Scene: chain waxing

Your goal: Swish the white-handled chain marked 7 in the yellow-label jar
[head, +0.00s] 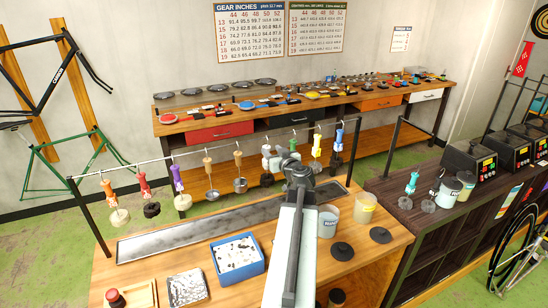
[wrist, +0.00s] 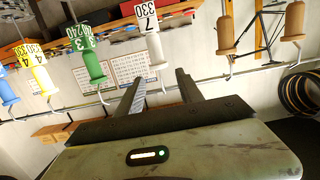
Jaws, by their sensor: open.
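The white-handled chain marked 7 hangs from the rail; its white handle shows in the wrist view (wrist: 154,48) and, small, in the head view (head: 266,154). My gripper (head: 297,167) is open and empty. In the wrist view its two fingers (wrist: 160,76) point up toward the white handle, which shows between and beyond the fingertips, apart from them. In the head view my gripper partly covers the hanging chains behind it. A jar with a yellow band (head: 364,208) stands at the right end of the bench; its lettering is too small to read.
A grey-white jar (head: 327,222) stands left of the yellow-banded one, with black discs (head: 342,251) in front. A green handle (wrist: 88,62) and a brown handle (wrist: 226,34) hang either side of the white one. A blue tray (head: 237,260) lies on the bench.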

